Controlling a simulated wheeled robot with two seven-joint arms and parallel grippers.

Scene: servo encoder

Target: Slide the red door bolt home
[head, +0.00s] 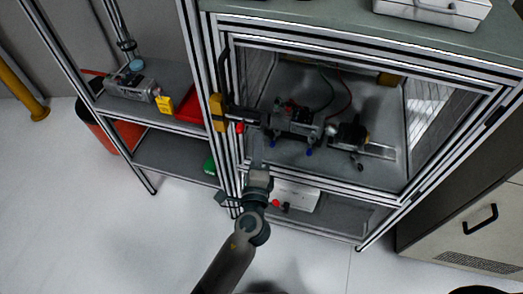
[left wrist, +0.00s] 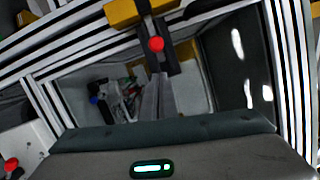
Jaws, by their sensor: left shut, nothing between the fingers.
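The red bolt knob (head: 239,127) sits at the left edge of the framed cabinet door, beside a yellow block (head: 217,112). In the left wrist view the red knob (left wrist: 156,44) stands on a dark bolt body, just below a yellow part (left wrist: 135,10). My left gripper (head: 257,147) is in front of the door, a little right of and below the knob. Its fingers (left wrist: 154,92) are together and empty, pointing toward the bolt. I cannot tell whether the fingertips touch the bolt. My right gripper is not in view.
Behind the door are dark servo parts (head: 295,122) with cables. A white box (head: 297,195) with a red button is below the door. A side shelf (head: 180,75) at left holds a grey device and a red bin. Open floor lies at lower left.

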